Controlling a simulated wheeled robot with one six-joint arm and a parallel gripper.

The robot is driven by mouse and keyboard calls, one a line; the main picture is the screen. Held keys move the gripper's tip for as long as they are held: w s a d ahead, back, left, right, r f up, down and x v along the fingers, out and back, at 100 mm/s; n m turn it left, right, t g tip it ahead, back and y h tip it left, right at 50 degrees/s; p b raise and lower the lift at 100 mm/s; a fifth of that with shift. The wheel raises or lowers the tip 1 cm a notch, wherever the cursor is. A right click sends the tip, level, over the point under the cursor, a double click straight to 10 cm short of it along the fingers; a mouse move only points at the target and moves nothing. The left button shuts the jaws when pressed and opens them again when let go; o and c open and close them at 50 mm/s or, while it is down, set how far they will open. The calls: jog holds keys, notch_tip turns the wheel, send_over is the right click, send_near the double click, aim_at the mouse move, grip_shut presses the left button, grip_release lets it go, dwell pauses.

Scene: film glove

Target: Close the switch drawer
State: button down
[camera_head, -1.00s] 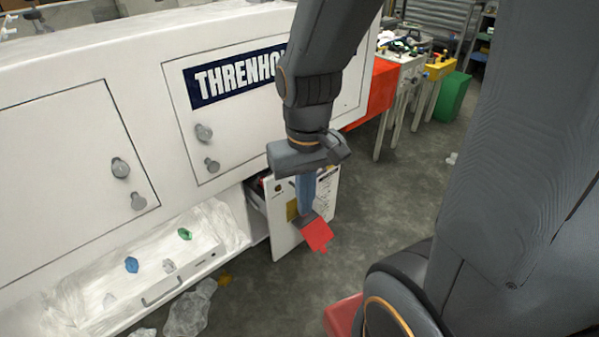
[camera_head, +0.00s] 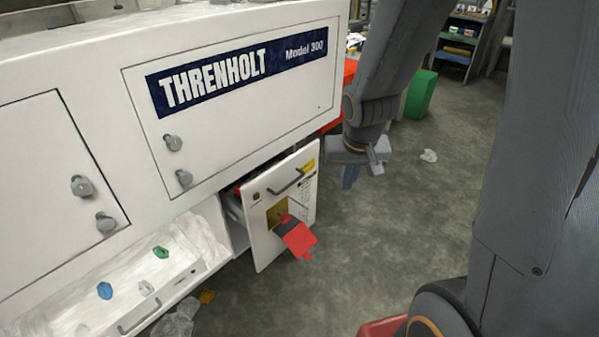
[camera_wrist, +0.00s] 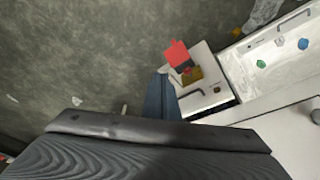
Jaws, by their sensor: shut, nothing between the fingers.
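The switch drawer (camera_head: 298,215) stands pulled out from the lower part of the white machine. The drawer's inside is mostly hidden.
The white machine (camera_head: 100,60) with round knobs fills the left. A long bin (camera_head: 120,285) with plastic film and small coloured pieces lies below it. Grey floor to the right is open, with a crumpled white scrap (camera_head: 428,156) and a green bin (camera_head: 421,95) farther back.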

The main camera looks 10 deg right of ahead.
jog(key=w+d+f+m+t+y+b, duration=0.1)
jog(key=w+d+f+m+t+b, duration=0.15)
jog(key=w+f, duration=0.5)
jog(key=w+d+f+m+t+y+b, duration=0.1)
jog(key=w+f+t+b, duration=0.2)
jog(key=w, duration=0.7)
jog(key=m+t+y+b, duration=0.5)
jog(key=t+y, duration=0.1)
jog(key=y, duration=0.3)
send_near(285, 165)
jog(key=shift+g, duration=0.25)
jog(key=x, duration=0.3)
jog(key=b+x, duration=0.1)
jog(key=x, duration=0.2)
jog(key=shift+w+a+r, duration=0.15)
jog(key=shift+r, duration=0.05)
jog(key=b+x, duration=0.5)
jog(key=x, duration=1)
jog(key=shift+r, duration=0.25)
